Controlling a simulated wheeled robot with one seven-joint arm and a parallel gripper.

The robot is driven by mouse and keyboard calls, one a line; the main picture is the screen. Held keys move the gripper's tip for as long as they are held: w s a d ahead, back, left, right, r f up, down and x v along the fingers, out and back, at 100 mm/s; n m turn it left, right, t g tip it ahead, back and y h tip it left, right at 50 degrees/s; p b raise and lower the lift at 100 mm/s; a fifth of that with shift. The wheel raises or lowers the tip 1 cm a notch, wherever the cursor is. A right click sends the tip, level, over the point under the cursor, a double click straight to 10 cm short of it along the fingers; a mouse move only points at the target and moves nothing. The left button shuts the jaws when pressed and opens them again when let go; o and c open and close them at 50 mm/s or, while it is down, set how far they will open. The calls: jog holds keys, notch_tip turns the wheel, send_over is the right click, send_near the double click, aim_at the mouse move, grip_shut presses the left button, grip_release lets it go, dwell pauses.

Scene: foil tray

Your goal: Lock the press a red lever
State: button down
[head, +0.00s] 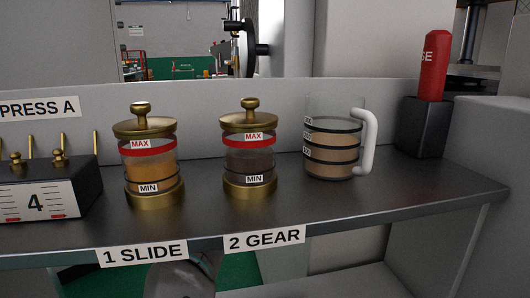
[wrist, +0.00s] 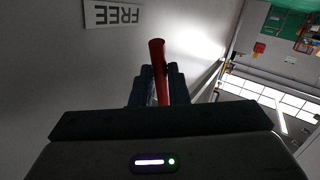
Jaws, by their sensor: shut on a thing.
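A red rod-like lever (wrist: 157,55) shows in the wrist view, standing up between the fingers of my gripper (wrist: 160,80). The dark fingers are shut on it, one on each side. Its lower end is hidden behind the gripper body. A white label reading FREE (wrist: 113,14), upside down in this view, is on the pale panel to the upper left of the lever. The head view does not show my gripper or this lever. A label reading PRESS A (head: 38,107) is on the wall at the left of the head view.
The dark shelf (head: 300,215) in the head view holds two brass-lidded jars (head: 147,160) (head: 249,155), a measuring jug (head: 333,150) and a black counter block (head: 40,200). A red cylinder (head: 433,70) stands in a dark holder (head: 424,130) at the right.

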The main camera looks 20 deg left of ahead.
jog(key=shift+d, duration=0.15)
jog(key=c, duration=1.4)
grip_release()
jog(key=shift+s, duration=0.15)
jog(key=s+r+p, duration=0.1)
jog(key=s+p, duration=0.1)
jog(key=s, duration=0.9)
jog(key=shift+s+a+r+p, duration=0.15)
jog(key=shift+s+a+p, duration=0.2)
jog(key=shift+s, duration=0.05)
jog(key=shift+c, duration=0.4)
